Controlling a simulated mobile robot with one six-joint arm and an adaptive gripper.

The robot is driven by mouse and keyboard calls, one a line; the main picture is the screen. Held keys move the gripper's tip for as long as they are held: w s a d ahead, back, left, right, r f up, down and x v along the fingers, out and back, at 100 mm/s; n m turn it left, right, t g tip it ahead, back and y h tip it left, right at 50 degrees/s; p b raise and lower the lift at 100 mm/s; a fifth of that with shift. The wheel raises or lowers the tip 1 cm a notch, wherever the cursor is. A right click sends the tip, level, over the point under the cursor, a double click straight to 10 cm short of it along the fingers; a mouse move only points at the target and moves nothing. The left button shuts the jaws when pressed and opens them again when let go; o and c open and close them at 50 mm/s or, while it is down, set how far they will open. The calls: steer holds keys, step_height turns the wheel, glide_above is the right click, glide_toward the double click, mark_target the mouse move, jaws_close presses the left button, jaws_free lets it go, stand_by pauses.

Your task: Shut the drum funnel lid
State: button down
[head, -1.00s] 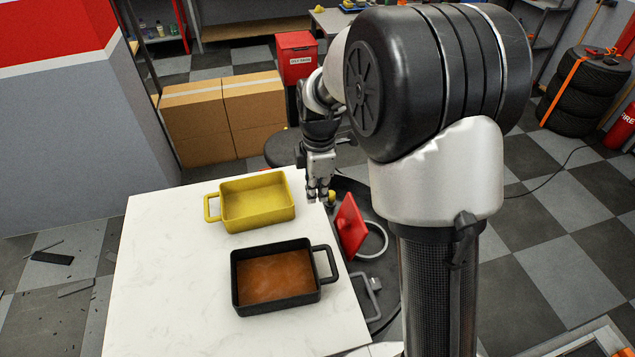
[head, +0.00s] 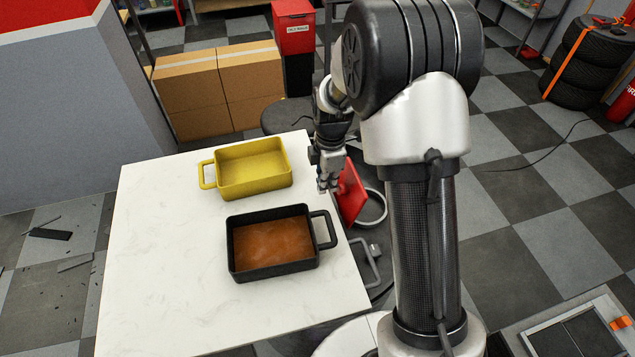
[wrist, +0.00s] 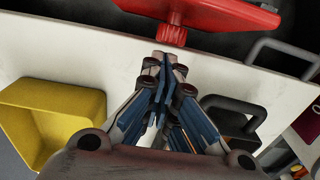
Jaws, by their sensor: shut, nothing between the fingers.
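The red drum funnel lid (head: 351,194) stands raised and steeply tilted beside the white table's right edge. The round grey funnel rim (head: 377,209) shows to its right, uncovered. My gripper (head: 328,189) is shut and empty, pointing down just left of the lid, near the table edge. In the wrist view the red lid (wrist: 205,14) spans the top, with a ribbed red knob (wrist: 172,36) just beyond my closed fingertips (wrist: 165,58). I cannot tell whether they touch it. My arm hides part of the drum.
The white table (head: 150,260) holds a yellow pan (head: 252,188) and a black pan (head: 272,270) with brown contents. A grey handle (head: 371,265) stands off the table's right edge. Cardboard boxes (head: 190,100) and a red bin (head: 294,25) stand behind.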

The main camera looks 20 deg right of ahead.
steer(key=shift+d, duration=0.3)
steer(key=shift+d+y, duration=0.35)
steer(key=shift+y, duration=0.05)
